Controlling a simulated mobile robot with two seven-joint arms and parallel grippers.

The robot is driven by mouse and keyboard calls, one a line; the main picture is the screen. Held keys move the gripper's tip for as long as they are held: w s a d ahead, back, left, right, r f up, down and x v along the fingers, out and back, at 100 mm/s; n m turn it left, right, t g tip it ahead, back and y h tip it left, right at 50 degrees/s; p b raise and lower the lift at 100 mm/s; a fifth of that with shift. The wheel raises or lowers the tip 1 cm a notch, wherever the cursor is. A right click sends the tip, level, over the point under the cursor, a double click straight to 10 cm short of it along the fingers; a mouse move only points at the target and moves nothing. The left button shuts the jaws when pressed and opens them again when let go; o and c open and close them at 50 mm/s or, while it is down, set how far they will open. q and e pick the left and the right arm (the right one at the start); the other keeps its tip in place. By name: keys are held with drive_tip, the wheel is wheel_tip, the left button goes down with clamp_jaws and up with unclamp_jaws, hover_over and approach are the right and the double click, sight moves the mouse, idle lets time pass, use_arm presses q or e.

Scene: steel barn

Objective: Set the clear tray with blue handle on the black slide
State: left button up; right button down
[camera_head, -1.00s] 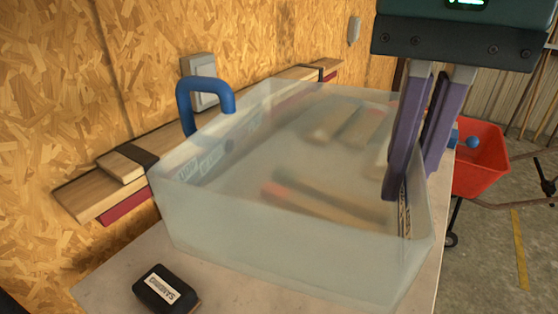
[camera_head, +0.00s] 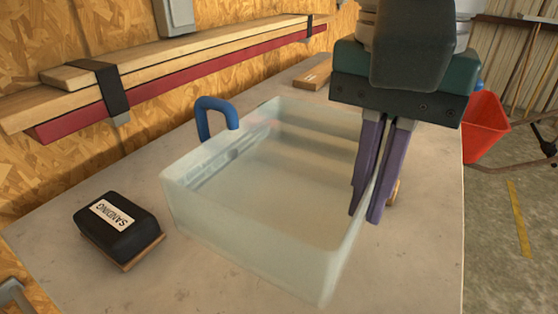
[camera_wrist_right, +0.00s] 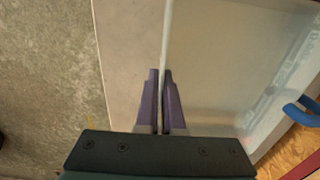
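The clear tray (camera_head: 250,235) is a frosted open box above the pale worktop, with a blue handle (camera_head: 214,115) on its left side. In the right wrist view, the tray (camera_wrist_right: 225,60) lies right of the fingers, with the handle (camera_wrist_right: 302,112) at the right edge. My right gripper (camera_head: 361,216) is shut on the tray's right wall, one finger on each side; the wrist view shows this grip (camera_wrist_right: 160,72). I cannot tell whether the tray's bottom touches the worktop. I cannot make out a black slide. My left gripper is not in view.
A black sanding block (camera_head: 117,225) sits on the worktop (camera_head: 80,285) left of the tray. Strapped wooden boards (camera_head: 190,60) run along the wall. A small wooden piece (camera_head: 313,75) lies at the back. A red bin (camera_head: 484,128) stands beyond the worktop's right edge.

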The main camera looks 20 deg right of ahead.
wheel_tip(320, 180, down, 8)
drive_tip(key=shift+b, duration=0.95)
drive_tip(key=c, duration=1.1)
unclamp_jaws()
drive_tip(key=shift+c, duration=0.2)
drive_tip(key=shift+o, duration=0.5)
